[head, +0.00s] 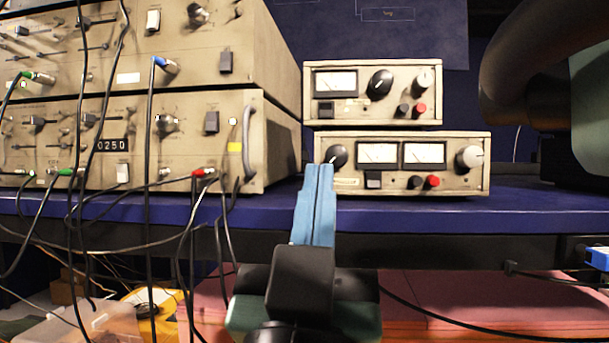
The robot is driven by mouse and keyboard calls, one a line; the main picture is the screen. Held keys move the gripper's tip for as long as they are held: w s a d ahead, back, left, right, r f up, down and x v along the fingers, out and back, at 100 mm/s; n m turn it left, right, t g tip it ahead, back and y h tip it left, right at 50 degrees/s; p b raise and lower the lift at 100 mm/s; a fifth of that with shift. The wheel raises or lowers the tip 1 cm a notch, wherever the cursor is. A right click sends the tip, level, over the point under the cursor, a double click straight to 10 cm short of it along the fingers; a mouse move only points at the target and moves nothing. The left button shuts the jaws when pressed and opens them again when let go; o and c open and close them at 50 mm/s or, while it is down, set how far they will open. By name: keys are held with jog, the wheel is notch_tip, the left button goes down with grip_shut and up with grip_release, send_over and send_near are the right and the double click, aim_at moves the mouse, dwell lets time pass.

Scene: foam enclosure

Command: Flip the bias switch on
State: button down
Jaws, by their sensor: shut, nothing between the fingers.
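Two beige power supplies are stacked on the blue shelf, an upper one (440,105) and a lower one (480,182). The upper has a dark square switch (325,110) below its meter. The lower has a dark square switch (373,180) below its left meter. Labels are too small to read, so I cannot tell which is the bias switch or its position. My gripper (319,168) has blue fingers closed together, with nothing between them. Its tips appear just left of and below the lower unit's black knob (337,156), covering part of that unit's left end; contact is unclear.
Larger beige instruments (60,185) with several plugged cables (150,110) fill the left; cables hang past the shelf edge (420,215). A metal handle (250,140) sticks out there. Pink foam blocks (480,295) lie below. A large dark rounded shape (540,60) blocks the upper right.

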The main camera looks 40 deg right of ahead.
jog(key=b+v, duration=0.1)
jog(key=v, duration=0.2)
jog(key=shift+w+d+f, duration=0.1)
dwell(0.4)
